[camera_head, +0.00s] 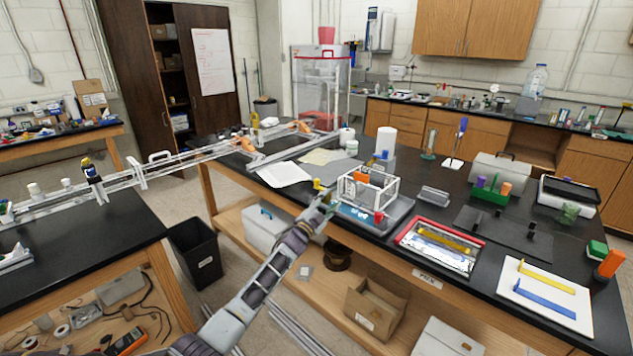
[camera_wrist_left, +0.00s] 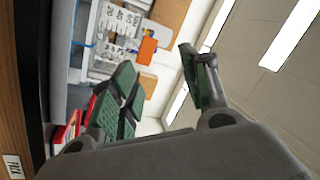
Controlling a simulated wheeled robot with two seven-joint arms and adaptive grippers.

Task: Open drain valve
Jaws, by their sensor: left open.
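My left gripper (camera_head: 326,200) is at the front edge of the black bench, just left of a small clear box with a white frame (camera_head: 378,190). In the left wrist view its two green-padded fingers (camera_wrist_left: 155,85) are spread apart with nothing between them. The clear box has an orange piece in it and a blue label plate (camera_head: 355,214) in front. A small red knob (camera_head: 379,216) sits at its front right corner, and a yellow piece (camera_head: 317,184) stands by my gripper. I cannot tell which part is the drain valve. My right gripper is not in view.
A red-rimmed tray (camera_head: 412,236) lies right of the box. A white board with yellow and blue strips (camera_head: 549,293) is farther right. A white towel roll (camera_head: 385,140) stands behind the box. A black bin (camera_head: 195,255) stands on the floor between the benches.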

